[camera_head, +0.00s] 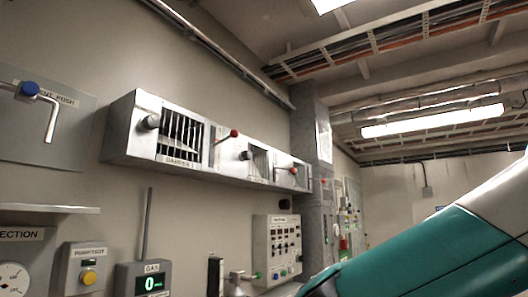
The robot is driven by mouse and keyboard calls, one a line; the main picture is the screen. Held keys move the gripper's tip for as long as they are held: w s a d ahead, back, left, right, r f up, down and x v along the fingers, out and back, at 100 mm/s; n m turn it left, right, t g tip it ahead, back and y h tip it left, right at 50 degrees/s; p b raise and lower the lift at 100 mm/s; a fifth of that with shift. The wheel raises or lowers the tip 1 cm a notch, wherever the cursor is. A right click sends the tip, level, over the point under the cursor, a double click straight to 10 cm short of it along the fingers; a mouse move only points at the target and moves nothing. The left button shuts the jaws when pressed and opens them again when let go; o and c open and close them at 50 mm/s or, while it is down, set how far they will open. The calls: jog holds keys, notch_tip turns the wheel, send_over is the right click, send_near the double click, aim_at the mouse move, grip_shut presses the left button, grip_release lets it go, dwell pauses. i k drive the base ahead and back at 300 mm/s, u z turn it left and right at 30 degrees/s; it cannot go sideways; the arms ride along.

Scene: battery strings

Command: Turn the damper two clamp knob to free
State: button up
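A long metal damper box (150,168) is fixed to the left wall, running away from me. Its near section has an open slatted grille (181,137), a label reading "DAMPER" with an unclear number, and a grey round knob (151,122) at its left. A lever with a red ball (234,132) sticks out to its right. Further along is a second grille (259,164) with a dark knob (246,155) at its left; its label is too small to read. Another red ball (294,171) sits at the far end. My gripper is out of view; only my teal arm link shows at lower right.
A blue-knobbed bent handle (30,89) sticks out from a plate at upper left. Below are a shelf (45,208), a yellow-button box (86,270), a gas display (150,282) and a switch panel (277,250). A grey column (308,150) stands beyond the damper box.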

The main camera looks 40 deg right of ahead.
aim_at(246, 155)
jog(key=u, duration=0.05)
jog(key=k, duration=0.6)
jog(key=z, duration=0.95)
jog(key=i, duration=0.6)
jog(key=z, duration=0.9)
jog(key=i, duration=0.7)
jog(key=u, duration=0.5)
jog(key=i, duration=0.95)
jog(key=u, duration=0.75)
